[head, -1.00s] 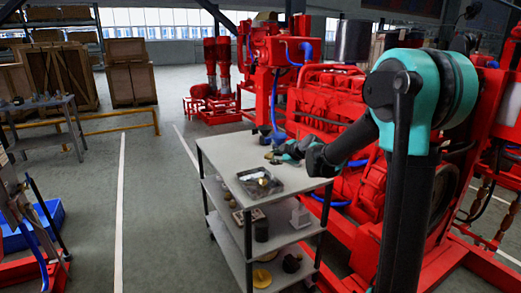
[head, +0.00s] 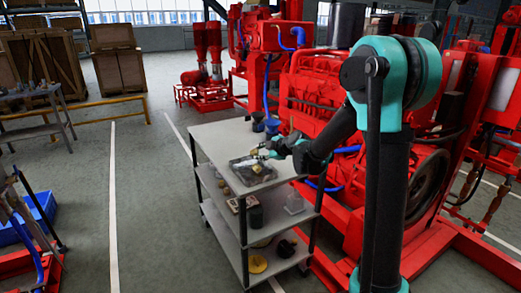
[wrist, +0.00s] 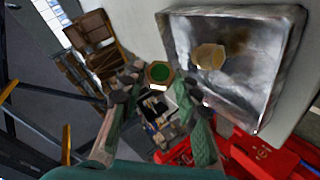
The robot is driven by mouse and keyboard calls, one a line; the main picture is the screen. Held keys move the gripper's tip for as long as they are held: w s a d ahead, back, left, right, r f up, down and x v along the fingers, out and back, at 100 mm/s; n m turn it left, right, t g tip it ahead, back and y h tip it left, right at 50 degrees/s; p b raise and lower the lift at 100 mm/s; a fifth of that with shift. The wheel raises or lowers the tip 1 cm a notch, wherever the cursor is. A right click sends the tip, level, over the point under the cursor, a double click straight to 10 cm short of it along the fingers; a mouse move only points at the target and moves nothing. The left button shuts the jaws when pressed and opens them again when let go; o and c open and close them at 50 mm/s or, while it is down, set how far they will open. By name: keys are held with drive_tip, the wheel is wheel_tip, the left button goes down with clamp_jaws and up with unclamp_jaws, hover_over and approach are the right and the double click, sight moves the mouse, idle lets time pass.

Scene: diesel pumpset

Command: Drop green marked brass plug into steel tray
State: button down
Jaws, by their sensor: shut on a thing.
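The green marked brass plug (wrist: 158,73) shows in the wrist view, its green face turned to the camera. My gripper (wrist: 158,88) is shut on it, one finger on each side. In the head view my gripper (head: 264,154) is over the cart top at the back edge of the steel tray (head: 238,181). In the wrist view the steel tray (wrist: 288,22) lies right of the plug, with another brass piece (wrist: 208,56) inside. I cannot tell how high the plug is above the tray.
The tray stands on the top shelf of a grey cart (head: 213,143). Lower shelves hold several parts, such as a dark cylinder (head: 255,215) and a brass disc (head: 257,263). A red engine (head: 325,95) stands close behind the cart.

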drive_tip(key=c, duration=1)
unclamp_jaws()
drive_tip(key=shift+c, duration=0.2)
drive_tip(key=shift+s+d, duration=0.1)
drive_tip(key=v, duration=1.1)
drive_tip(key=shift+s+d+r, duration=0.2)
drive_tip(key=shift+s+r, duration=0.05)
drive_tip(key=shift+r, duration=0.05)
drive_tip(key=s+d+f+m+g+h, duration=0.1)
drive_tip(key=s+d+f+m+h, duration=0.1)
drive_tip(key=s+d+f+m, duration=0.4)
drive_tip(key=s+d+f+m+g+h, duration=0.2)
drive_tip(key=s+d+f+m, duration=0.4)
drive_tip(key=s, duration=0.7)
drive_tip(key=s+d+f+m+g+h, duration=0.1)
drive_tip(key=s+d+f+m+h, duration=0.3)
drive_tip(key=s, duration=0.5)
drive_tip(key=d+f+m, duration=0.2)
drive_tip(key=d+m, duration=0.1)
drive_tip(key=shift+s+d+f+m+g, duration=0.15)
drive_tip(key=shift+s+d+m+g, duration=0.1)
drive_tip(key=shift+s+m+g, duration=0.15)
